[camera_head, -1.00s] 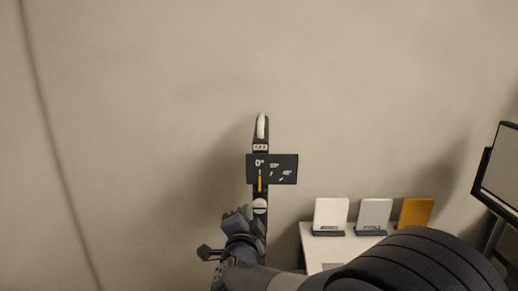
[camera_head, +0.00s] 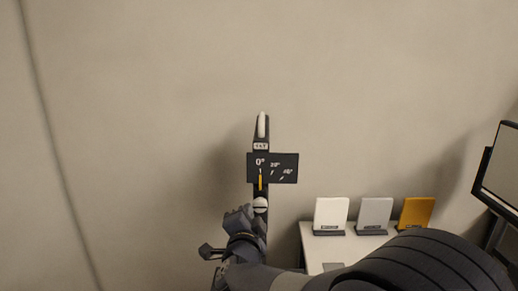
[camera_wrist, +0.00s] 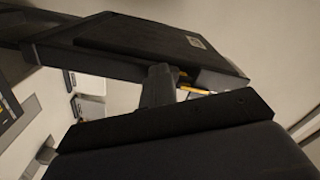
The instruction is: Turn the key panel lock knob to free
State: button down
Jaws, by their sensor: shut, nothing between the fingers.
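The key panel stand shows in the head view as a narrow dark upright with a small label and a pale top. A dark scale plate (camera_head: 286,168) on it carries 0°, 20° and 40° marks, with a yellow pointer (camera_head: 261,182) at 0°. A round white knob (camera_head: 260,204) with a dark slot line sits below the plate. My gripper (camera_head: 240,215) is shut and empty just left of and below this knob; I cannot tell whether it touches anything. In the wrist view a grey stub (camera_wrist: 158,85) stands between dark slabs; I cannot tell which part it is.
A white table (camera_head: 345,247) at right holds a white card (camera_head: 330,212), a grey card (camera_head: 374,212) and a yellow card (camera_head: 416,211) in dark holders. A dark-framed screen (camera_head: 500,170) stands at the far right. The wall behind is bare, and the left side is clear.

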jog(key=shift+d+f+b, duration=0.45)
jog(key=shift+f+b, duration=0.25)
jog(key=shift+b, duration=0.9)
jog(key=shift+a+f, duration=0.1)
jog(key=s, duration=0.6)
jog(key=shift+a+f, duration=0.2)
jog(key=shift+a, duration=0.15)
jog(key=shift+s+d, duration=0.1)
